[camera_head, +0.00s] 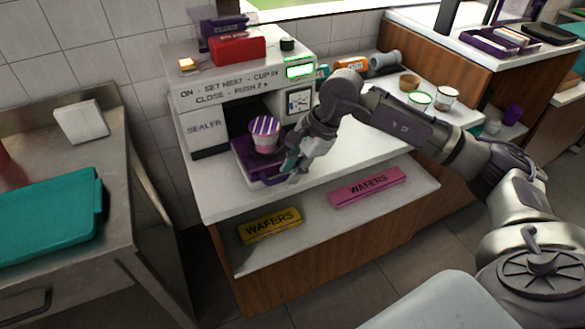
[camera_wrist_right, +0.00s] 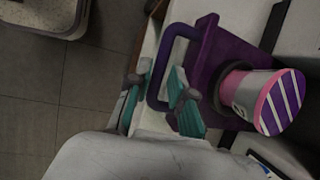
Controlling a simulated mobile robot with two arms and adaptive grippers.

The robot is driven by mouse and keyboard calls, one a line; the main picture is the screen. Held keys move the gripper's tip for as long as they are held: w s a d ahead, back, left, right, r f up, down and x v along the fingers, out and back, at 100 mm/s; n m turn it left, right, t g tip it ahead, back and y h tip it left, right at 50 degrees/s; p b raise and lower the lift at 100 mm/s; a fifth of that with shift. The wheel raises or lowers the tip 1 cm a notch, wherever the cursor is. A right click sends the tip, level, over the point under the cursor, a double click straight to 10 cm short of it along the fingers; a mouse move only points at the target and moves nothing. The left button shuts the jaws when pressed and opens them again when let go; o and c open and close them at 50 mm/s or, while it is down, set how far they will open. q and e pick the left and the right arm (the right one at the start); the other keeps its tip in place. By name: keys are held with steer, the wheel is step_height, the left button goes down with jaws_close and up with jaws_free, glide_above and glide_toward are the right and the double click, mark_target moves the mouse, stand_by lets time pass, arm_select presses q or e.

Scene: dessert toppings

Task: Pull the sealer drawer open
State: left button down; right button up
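The sealer (camera_head: 208,128) is a white machine on the counter with a dark opening in its front. Its purple drawer (camera_head: 244,161) sticks out of that opening, and a cup with a purple-and-white striped lid (camera_head: 264,136) stands upright in it. The wrist view shows the drawer (camera_wrist_right: 207,62), its looped purple handle (camera_wrist_right: 165,58) and the cup's lid (camera_wrist_right: 280,102). My right gripper (camera_wrist_right: 160,97) is at the handle, with its teal fingers apart on either side of the bar; contact is unclear. It also shows in the head view (camera_head: 289,168). My left gripper is out of view.
A red box (camera_head: 237,49) lies on top of the sealer. Yellow (camera_head: 270,225) and pink (camera_head: 368,187) wafer boxes lie on the shelf below. Bowls and cups (camera_head: 419,99) stand at the right of the counter. A teal case (camera_head: 45,215) lies on the left table.

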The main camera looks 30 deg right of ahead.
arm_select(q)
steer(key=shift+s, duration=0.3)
arm_select(e)
steer(key=v, duration=1.2)
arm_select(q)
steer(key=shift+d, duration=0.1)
arm_select(e)
steer(key=shift+d, duration=0.1)
